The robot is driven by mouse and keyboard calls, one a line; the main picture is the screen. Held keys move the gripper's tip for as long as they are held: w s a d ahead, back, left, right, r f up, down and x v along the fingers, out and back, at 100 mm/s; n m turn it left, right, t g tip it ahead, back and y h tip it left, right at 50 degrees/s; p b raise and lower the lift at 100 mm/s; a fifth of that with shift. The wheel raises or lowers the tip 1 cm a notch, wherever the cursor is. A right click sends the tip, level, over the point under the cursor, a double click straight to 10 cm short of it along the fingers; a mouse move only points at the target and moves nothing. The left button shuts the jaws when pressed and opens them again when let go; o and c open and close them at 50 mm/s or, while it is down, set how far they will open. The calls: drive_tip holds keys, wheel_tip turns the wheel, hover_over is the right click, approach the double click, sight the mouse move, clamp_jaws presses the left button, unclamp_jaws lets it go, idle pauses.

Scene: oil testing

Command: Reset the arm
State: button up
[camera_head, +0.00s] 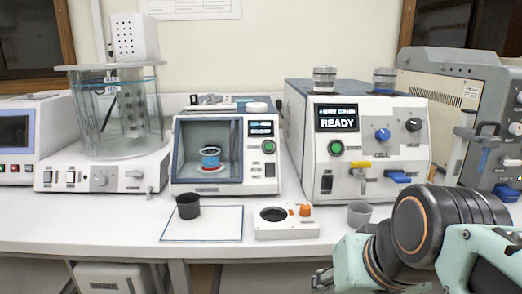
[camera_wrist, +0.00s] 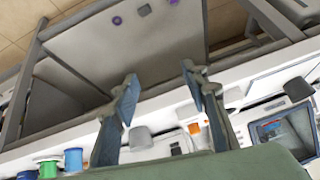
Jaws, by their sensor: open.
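My gripper (camera_wrist: 160,76) is open and empty in the wrist view, its two fingers apart with nothing between the tips. In the head view my arm comes in from the lower right, and a small part of the gripper (camera_head: 322,280) shows in front of the bench edge. The fingers are hard to make out there. It is apart from the things on the bench.
On the white bench (camera_head: 105,222) are a black cup (camera_head: 188,207) on a blue-edged mat (camera_head: 212,230), a holed white block (camera_head: 287,234) and a grey cup (camera_head: 360,214). Behind stand a glass-jar device (camera_head: 100,178), a chambered device (camera_head: 262,187) and a "READY" machine (camera_head: 312,185).

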wheel_tip(320, 180, down, 3)
drive_tip(key=s+d+n+h, duration=0.1)
drive_tip(key=s, duration=0.2)
wheel_tip(320, 180, up, 30)
drive_tip(key=p, duration=2.9)
drive_tip(key=shift+w+f+g+p, duration=0.2)
drive_tip(key=shift+w+g+p, duration=0.15)
drive_tip(key=shift+w+g, duration=0.1)
drive_tip(key=shift+d, duration=0.1)
